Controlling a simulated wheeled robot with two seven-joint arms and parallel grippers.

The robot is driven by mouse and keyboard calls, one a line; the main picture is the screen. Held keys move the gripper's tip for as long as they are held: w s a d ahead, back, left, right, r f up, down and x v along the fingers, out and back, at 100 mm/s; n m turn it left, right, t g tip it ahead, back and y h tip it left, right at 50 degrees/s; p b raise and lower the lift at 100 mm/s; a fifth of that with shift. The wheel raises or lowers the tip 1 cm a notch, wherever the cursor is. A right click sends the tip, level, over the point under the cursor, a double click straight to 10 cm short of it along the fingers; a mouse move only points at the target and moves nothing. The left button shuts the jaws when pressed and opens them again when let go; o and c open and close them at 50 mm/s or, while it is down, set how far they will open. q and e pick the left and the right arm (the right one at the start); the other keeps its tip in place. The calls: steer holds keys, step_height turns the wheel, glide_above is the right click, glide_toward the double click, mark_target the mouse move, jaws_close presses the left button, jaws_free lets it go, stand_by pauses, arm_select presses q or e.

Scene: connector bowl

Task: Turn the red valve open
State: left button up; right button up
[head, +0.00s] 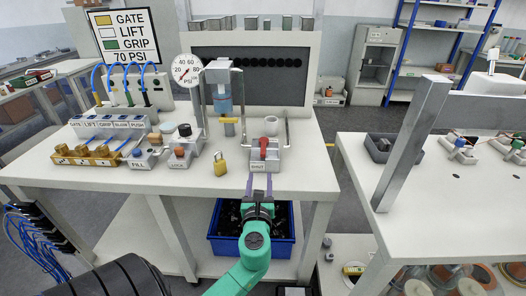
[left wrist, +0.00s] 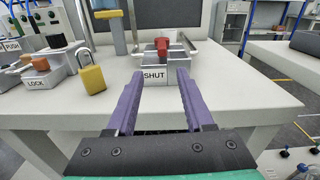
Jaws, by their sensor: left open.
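The red valve (head: 263,146) is a red handle on a grey block labelled SHUT (head: 258,167), near the front edge of the white workbench. In the left wrist view the red valve (left wrist: 162,46) is straight ahead, above the SHUT label (left wrist: 154,76). My left gripper (head: 259,184) is in front of the block, its purple fingers pointing at it. In the left wrist view the fingers of my left gripper (left wrist: 157,92) are apart with nothing between them. They appear short of the valve. My right gripper is in neither view.
A yellow padlock (head: 220,164) stands left of the valve block. LOCK (head: 180,154) and FILL (head: 140,158) blocks sit farther left. A pressure gauge (head: 187,70) and a clear cylinder (head: 223,92) stand behind. A blue bin (head: 228,245) is under the bench. A grey post (head: 412,145) rises at right.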

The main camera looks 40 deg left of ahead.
mark_target(263, 156)
arm_select(q)
steer(key=shift+m, duration=0.3)
steer(key=x, duration=1.4)
steer(key=shift+w+r, duration=0.15)
steer(key=shift+w, duration=0.25)
steer(key=shift+c, duration=0.3)
jaws_close()
